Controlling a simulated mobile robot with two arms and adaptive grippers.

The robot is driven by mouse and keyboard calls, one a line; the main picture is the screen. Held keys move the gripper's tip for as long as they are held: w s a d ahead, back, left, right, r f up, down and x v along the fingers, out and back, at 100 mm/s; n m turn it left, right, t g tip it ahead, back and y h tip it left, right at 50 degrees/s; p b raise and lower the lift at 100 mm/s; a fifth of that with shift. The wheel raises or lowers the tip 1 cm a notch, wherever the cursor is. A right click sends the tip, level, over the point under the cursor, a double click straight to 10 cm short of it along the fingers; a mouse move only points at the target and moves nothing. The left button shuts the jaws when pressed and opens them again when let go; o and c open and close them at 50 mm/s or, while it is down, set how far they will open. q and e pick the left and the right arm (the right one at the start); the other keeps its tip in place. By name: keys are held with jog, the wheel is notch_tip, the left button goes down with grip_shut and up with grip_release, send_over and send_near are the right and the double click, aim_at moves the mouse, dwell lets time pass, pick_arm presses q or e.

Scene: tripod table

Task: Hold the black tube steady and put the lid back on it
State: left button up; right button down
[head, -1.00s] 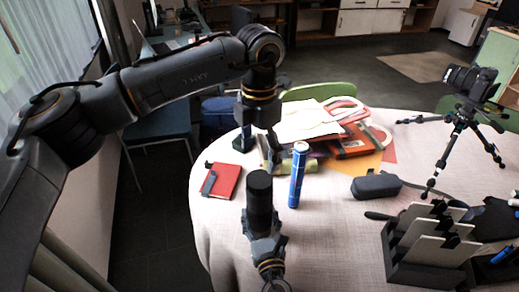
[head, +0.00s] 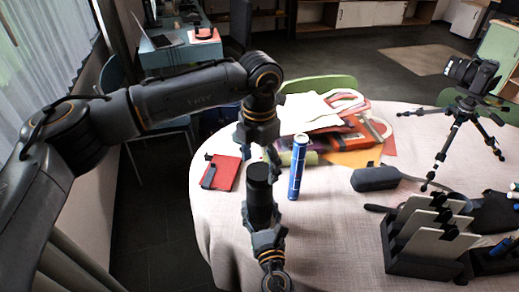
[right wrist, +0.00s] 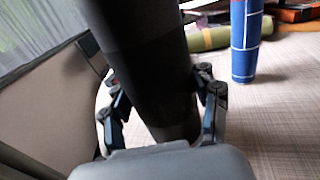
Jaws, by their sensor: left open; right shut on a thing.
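The black tube (head: 260,198) stands upright near the table's left front edge. My right gripper (head: 263,226) is shut on its lower part; in the right wrist view the black tube (right wrist: 145,65) rises between the two fingers. My left gripper (head: 262,151) points down in the head view, open, close to the tube's top and overlapping the area just behind it. I cannot tell whether it touches the tube. The tube's top end looks dark and flat; I cannot make out a separate lid.
A blue tube (head: 298,168) stands just right of the black one. A red notebook (head: 222,173) lies to the left. Papers and folders (head: 345,125) lie behind. A dark case (head: 375,179), a tripod with camera (head: 460,125) and a file holder (head: 425,262) are to the right.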

pick_arm(q)
jog(key=shift+f, duration=0.85)
jog(key=shift+c, duration=0.2)
jog(key=c, duration=1.2)
jog(key=o, duration=1.4)
notch_tip(320, 180, up, 12)
